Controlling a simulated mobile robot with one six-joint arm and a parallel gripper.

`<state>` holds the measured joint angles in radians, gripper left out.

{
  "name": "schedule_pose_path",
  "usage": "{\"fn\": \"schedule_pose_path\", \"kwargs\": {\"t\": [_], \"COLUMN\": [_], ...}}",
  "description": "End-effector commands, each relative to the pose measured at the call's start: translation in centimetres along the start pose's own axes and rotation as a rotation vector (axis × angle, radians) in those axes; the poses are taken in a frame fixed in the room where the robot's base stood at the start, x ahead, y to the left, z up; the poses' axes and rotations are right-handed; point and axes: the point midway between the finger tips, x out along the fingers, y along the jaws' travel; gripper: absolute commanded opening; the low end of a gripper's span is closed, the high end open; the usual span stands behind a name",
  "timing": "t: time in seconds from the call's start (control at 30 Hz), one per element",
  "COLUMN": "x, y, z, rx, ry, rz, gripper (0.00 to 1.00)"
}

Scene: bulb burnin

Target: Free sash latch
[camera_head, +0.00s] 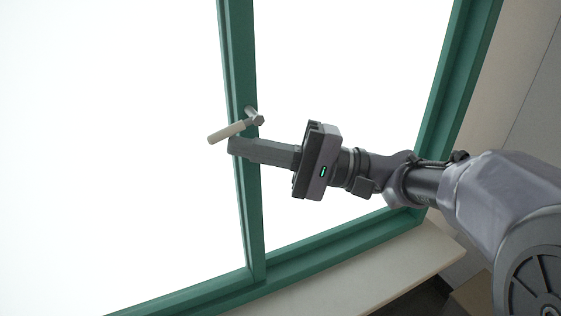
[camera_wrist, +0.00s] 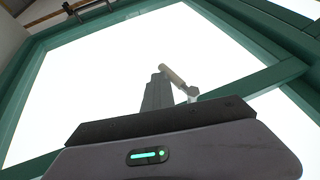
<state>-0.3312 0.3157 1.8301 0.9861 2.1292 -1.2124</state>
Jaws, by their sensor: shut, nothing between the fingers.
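The sash latch has a cream handle (camera_head: 226,132) and a grey metal pivot (camera_head: 255,117) mounted on the green middle bar of the window. The handle points left and slightly down in the head view. My gripper (camera_head: 232,146) is shut and empty, with its fingertips just below the handle. In the wrist view the latch handle (camera_wrist: 172,75) rises up and left from its pivot (camera_wrist: 192,92), beside the shut fingertips (camera_wrist: 158,78). I cannot tell whether the fingers touch the handle.
The green window frame (camera_head: 440,110) surrounds bright white panes. A pale sill (camera_head: 350,268) runs along the bottom, and a beige wall (camera_head: 510,80) stands at the right. The space left of the latch, in front of the left pane (camera_head: 100,150), is clear.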

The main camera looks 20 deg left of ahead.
Motion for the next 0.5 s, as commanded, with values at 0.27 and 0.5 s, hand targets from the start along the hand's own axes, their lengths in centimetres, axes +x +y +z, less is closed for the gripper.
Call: {"fn": "schedule_pose_path", "kwargs": {"t": [0.27, 0.5], "x": [0.56, 0.83], "y": [-0.15, -0.44], "z": [0.32, 0.43], "rx": [0.061, 0.063], "ry": [0.003, 0.004], "rz": [-0.126, -0.123], "gripper": [0.00, 0.00]}}
